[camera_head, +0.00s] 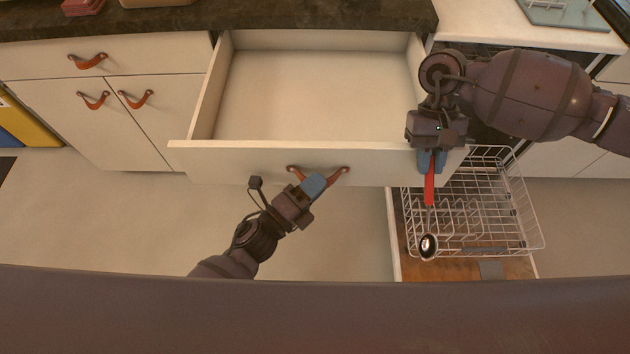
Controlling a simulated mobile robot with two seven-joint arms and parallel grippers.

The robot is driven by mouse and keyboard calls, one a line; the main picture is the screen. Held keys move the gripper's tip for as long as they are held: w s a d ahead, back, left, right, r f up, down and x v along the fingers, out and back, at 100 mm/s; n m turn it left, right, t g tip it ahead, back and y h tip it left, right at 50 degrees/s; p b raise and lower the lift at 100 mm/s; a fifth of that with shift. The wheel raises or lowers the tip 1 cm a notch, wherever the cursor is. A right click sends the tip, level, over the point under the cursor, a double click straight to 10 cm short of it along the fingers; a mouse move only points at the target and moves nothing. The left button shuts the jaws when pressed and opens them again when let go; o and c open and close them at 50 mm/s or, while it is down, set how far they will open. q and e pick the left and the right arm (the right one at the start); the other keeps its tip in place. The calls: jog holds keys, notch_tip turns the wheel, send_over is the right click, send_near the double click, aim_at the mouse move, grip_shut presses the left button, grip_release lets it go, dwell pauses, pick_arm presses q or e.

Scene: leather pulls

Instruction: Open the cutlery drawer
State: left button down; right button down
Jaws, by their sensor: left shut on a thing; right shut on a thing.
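The cutlery drawer (320,85) is pulled out from under the dark counter, and its inside looks empty. A leather pull (337,174) is fixed to its white front. My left gripper (314,185) is shut on the leather pull at the middle of the drawer front. My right gripper (431,163) is at the drawer's right front corner, shut on the red handle of a spoon (429,200). The spoon hangs with its bowl down, over the wire rack below. The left fingers hide the middle of the pull.
A wire dish rack (515,210) stands out below and right of the drawer. Cabinet doors and another drawer with leather pulls (88,62) are on the left. The floor (90,215) at left is clear. A dark counter (270,14) runs along the back.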

pick_arm(q)
jog(key=c, duration=1.1)
grip_release()
jog(key=v, duration=1.2)
jog(key=shift+a, duration=0.1)
pick_arm(e)
jog(key=shift+f, duration=0.2)
pick_arm(q)
jog(key=shift+w, duration=0.1)
